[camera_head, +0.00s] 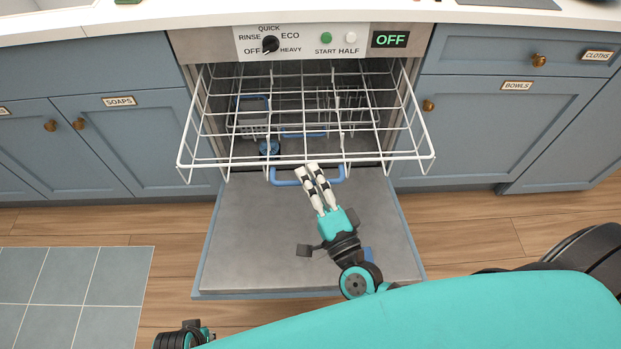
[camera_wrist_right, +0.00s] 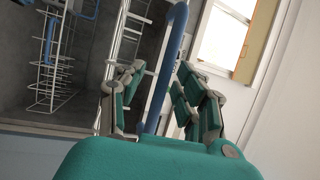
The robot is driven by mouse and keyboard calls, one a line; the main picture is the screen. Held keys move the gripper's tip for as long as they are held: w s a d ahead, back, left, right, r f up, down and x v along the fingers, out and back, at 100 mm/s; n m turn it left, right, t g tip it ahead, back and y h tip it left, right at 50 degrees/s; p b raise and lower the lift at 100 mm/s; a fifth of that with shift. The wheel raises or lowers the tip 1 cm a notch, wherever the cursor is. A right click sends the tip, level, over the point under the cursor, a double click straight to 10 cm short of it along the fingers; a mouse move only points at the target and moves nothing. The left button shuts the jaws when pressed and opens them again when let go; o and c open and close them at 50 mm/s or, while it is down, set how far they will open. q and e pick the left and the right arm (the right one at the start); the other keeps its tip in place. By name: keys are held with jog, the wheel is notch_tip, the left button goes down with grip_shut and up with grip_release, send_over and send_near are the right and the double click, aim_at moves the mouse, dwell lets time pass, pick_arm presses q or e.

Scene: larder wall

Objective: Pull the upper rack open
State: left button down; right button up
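The upper rack (camera_head: 200,135) is a white wire basket, standing well out of the dishwasher above its lowered door (camera_head: 240,240). It looks empty. Its blue handle (camera_head: 283,181) hangs at the front edge. My right gripper (camera_head: 306,170) is at the handle's middle. In the right wrist view the blue handle (camera_wrist_right: 172,60) runs between the fingers of the right gripper (camera_wrist_right: 163,92), with some gap showing beside it, so the fingers look open around it. Contact cannot be told. Part of my left arm shows at the lower left; its fingers are not visible.
Inside, below the rack, are a grey basket (camera_head: 252,123), a blue item (camera_head: 269,147) and a lower blue handle (camera_head: 303,134). The lowered door lies under my right arm. Blue cupboards (camera_head: 125,150) flank the dishwasher.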

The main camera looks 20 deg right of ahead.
jog(key=shift+s, duration=0.25)
jog(key=v, duration=1.1)
jog(key=shift+s, duration=0.2)
jog(key=shift+f, duration=0.1)
